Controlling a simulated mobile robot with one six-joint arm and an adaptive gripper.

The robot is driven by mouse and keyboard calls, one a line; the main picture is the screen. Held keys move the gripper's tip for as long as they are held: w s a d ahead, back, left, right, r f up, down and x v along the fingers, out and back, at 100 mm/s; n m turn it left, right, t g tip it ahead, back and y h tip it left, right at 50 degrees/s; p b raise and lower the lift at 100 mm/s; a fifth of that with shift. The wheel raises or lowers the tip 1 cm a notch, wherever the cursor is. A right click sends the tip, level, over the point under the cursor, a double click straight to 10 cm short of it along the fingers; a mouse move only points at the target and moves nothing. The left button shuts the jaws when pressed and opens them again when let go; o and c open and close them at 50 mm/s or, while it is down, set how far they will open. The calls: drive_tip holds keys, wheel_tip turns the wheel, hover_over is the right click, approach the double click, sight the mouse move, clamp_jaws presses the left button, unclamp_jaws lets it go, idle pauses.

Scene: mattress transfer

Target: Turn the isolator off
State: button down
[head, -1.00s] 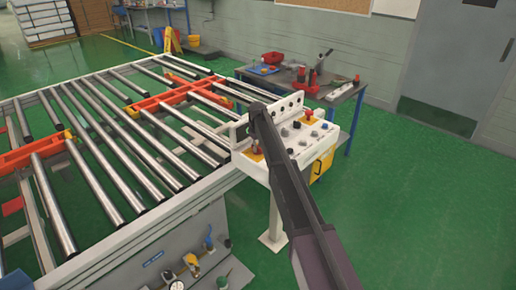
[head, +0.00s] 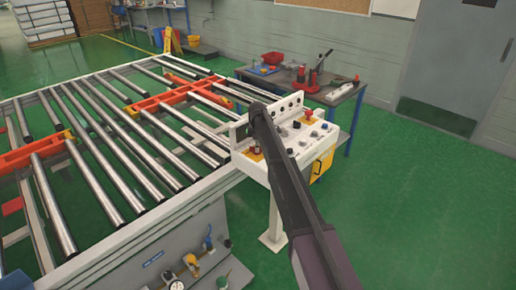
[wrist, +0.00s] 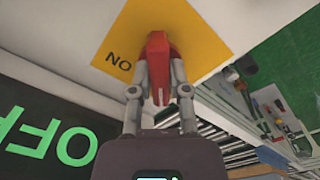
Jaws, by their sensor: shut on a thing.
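The isolator is a red handle (wrist: 158,50) on a yellow plate (wrist: 195,35) in the wrist view. The word ON shows upside down on the plate, left of the handle. My gripper (wrist: 158,88) is shut on the red handle, one grey finger on each side of it. In the head view the yellow plate (head: 246,155) sits at the near left corner of the white control box (head: 285,172). My arm reaches over the box there and partly hides the handle and fingers.
Other knobs and buttons (head: 305,140) stand on the control box, right of my arm. The roller conveyor (head: 110,160) adjoins it on the left. A workbench with tools (head: 345,92) stands behind. Large green OFF lettering (wrist: 45,135) shows upside down in the wrist view.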

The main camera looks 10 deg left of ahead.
drive_tip(key=shift+s+a+n, duration=0.15)
drive_tip(key=shift+s+n, duration=0.1)
drive_tip(key=shift+n, duration=0.05)
drive_tip(key=c, duration=0.6)
unclamp_jaws()
drive_tip(key=shift+w, duration=0.1)
